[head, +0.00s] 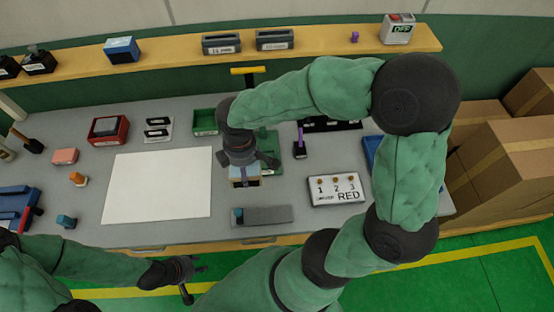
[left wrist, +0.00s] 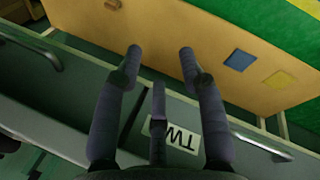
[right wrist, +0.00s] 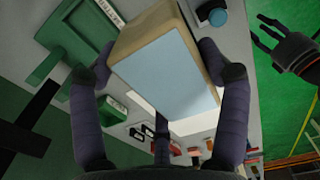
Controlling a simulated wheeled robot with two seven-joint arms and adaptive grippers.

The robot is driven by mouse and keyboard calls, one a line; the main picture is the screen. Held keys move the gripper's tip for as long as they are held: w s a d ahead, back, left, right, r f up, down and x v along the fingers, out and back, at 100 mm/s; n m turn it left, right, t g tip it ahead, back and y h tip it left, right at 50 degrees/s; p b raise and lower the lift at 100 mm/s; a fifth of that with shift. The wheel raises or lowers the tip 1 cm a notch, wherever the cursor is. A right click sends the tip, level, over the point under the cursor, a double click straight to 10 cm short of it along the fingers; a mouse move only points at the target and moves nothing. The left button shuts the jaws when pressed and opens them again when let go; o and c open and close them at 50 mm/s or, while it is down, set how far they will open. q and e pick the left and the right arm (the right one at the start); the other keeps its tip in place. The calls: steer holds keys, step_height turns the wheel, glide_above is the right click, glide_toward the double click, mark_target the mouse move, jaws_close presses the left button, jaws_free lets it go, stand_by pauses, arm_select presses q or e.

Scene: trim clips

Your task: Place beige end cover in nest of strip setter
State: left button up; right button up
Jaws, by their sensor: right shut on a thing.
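My right gripper (head: 247,163) is shut on the beige end cover (right wrist: 139,36), a block with a pale blue face, with one finger on each side. In the head view the cover (head: 245,182) shows below the gripper, just in front of the green strip setter (head: 268,142) with its yellow-topped handle (head: 247,70). The setter's labelled green body (right wrist: 88,40) is beside the cover in the right wrist view. My arm and gripper hide the nest, and I cannot tell the cover's height above the bench. My left gripper (left wrist: 160,51) is open and empty, low at the bench front.
A white sheet (head: 158,188) lies left of the cover. A grey block with a blue knob (head: 265,215) lies in front. A "RED" number panel (head: 337,190) and a purple-handled tool (head: 300,146) stand right. A shelf (head: 180,54) runs behind.

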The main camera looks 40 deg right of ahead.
steer(key=shift+s+d+f, duration=0.1)
steer(key=shift+d, duration=0.2)
steer(key=w+d+f+b, duration=0.1)
steer(key=w+d+f, duration=0.7)
steer(key=w, duration=0.1)
steer(key=shift+w+d+f+b, duration=0.25)
steer(key=shift+d+f+b, duration=0.05)
steer(key=shift+f+b, duration=0.1)
steer(key=shift+w+d+f, duration=0.15)
steer(key=shift+f, duration=0.15)
steer(key=shift+w+d+f+b, duration=0.15)
steer(key=shift+f+b, duration=0.3)
steer(key=shift+f, duration=1.25)
steer(key=shift+f, duration=0.2)
steer(key=o, duration=1.2)
steer(key=shift+o, duration=0.2)
